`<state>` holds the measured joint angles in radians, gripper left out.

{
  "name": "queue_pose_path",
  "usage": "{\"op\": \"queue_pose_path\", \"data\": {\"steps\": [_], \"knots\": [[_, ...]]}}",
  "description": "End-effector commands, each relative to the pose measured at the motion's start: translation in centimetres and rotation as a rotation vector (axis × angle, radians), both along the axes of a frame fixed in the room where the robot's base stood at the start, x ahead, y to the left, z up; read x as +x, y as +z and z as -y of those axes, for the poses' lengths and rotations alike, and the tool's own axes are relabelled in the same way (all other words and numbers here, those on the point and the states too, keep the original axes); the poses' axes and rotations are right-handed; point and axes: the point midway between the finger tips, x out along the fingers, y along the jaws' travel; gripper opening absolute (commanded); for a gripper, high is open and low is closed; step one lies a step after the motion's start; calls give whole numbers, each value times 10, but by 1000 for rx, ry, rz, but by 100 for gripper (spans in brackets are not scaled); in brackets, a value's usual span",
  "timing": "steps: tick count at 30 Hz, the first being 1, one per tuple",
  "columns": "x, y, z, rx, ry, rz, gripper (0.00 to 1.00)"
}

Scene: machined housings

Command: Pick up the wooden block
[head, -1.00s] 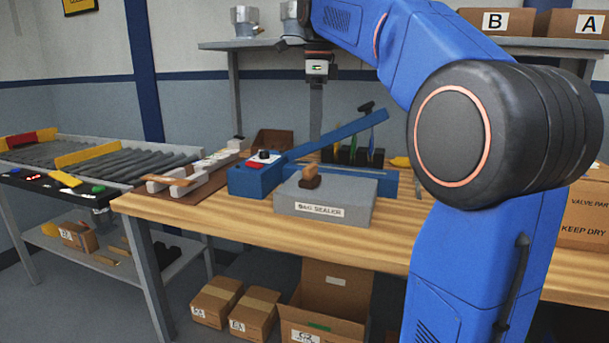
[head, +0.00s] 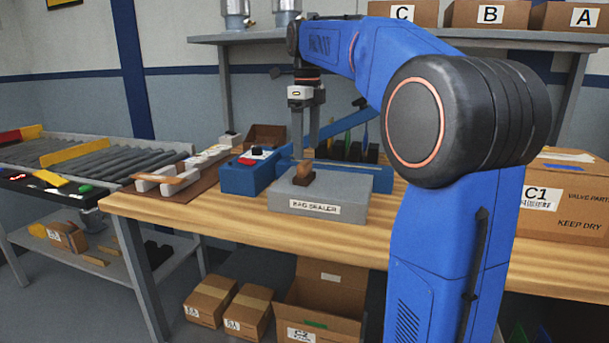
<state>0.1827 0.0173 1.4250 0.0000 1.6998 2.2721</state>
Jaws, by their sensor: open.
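Another brown wooden piece (head: 178,181) lies across white supports on the brown board to the left.
Dark holders with upright tools (head: 350,148) are behind. A large carton (head: 560,200) stands at the right. The table's front strip (head: 230,222) is clear.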

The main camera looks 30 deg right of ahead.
Motion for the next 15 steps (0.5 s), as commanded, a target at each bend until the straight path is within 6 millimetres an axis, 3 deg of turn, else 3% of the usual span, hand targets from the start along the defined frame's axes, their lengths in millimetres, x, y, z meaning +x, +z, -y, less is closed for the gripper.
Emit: {"op": "queue_pose_path", "data": {"steps": [11, 15], "knots": [[0, -29, -2, 0, 1, -1, 77], [0, -49, -6, 1, 2, -2, 77]]}}
